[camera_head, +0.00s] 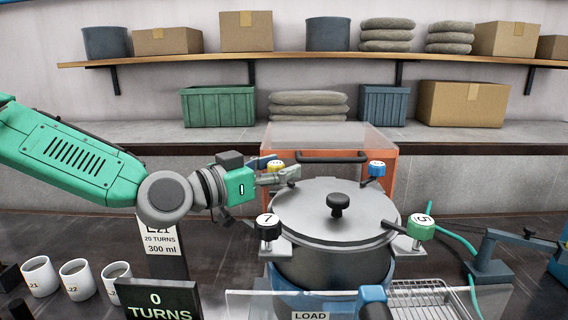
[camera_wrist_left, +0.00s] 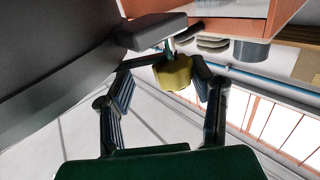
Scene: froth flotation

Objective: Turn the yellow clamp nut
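The yellow clamp nut (camera_head: 275,165) sits at the back left of the pot lid's rim (camera_head: 330,205), partly hidden by my left gripper (camera_head: 272,174). In the left wrist view, the yellow nut (camera_wrist_left: 174,73) is between the two fingers of my left gripper (camera_wrist_left: 168,85). The fingers are apart, with a gap visible on the left of the nut; the right finger is close to it, and contact cannot be told. My right gripper is not in view.
Other nuts on the rim are black (camera_head: 268,226), green (camera_head: 420,226) and blue (camera_head: 376,169). An orange box (camera_head: 385,150) stands behind the pot. White cups (camera_head: 40,276), a turns display (camera_head: 157,300) and a wire basket (camera_head: 425,300) are in front.

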